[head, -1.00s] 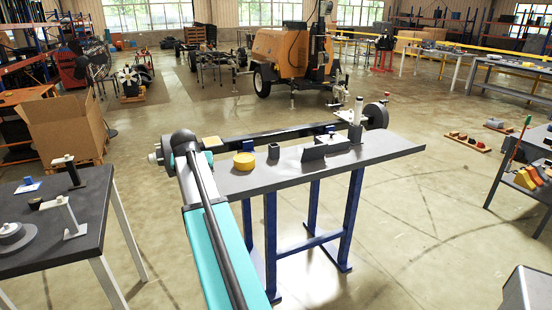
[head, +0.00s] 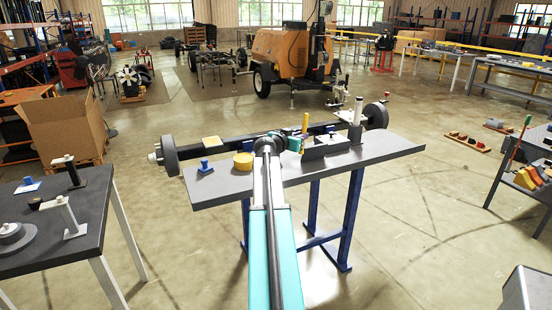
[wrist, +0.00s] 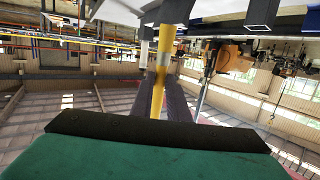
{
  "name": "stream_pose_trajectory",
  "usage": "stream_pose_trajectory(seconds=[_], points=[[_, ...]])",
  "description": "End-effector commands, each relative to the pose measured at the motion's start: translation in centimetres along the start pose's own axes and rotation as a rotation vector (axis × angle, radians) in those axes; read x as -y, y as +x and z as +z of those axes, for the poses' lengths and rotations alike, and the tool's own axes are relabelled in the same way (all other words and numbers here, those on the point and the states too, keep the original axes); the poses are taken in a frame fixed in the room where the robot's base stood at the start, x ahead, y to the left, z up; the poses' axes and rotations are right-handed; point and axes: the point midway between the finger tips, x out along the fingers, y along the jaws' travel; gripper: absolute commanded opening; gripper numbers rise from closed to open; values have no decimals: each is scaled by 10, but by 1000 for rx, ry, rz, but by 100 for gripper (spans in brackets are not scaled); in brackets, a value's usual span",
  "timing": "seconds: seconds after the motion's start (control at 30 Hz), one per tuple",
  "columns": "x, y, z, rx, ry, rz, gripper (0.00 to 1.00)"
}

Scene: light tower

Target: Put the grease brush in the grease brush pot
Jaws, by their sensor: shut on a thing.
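The grease brush (head: 305,122) shows as an upright yellow handle above the middle of the grey bench. My gripper (head: 298,144) is shut on it, with teal parts beside the handle. In the wrist view the yellow handle of the brush (wrist: 160,82) runs down the middle, in a picture that looks upside down. The bristle end cannot be made out. The grease brush pot is not clearly visible now. A small dark pot stood on the bench right of the yellow tin a moment ago, and my arm now covers that spot.
On the grey bench (head: 385,150) are a yellow round tin (head: 243,161), a blue-knobbed piece (head: 205,167), a dark angled block (head: 327,147) and a white cylinder (head: 358,108). A long axle with wheel hubs (head: 170,157) lies behind. A dark side table (head: 85,235) stands left.

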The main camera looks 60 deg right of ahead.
Motion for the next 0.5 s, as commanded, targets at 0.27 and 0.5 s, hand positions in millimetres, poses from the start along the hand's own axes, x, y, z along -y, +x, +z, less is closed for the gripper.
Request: stream_pose_trajectory(seconds=[0.27, 0.5], points=[[-63, 51, -19, -122, 1, 24, 0], [-92, 71, -26, -172, 0, 21, 0]])
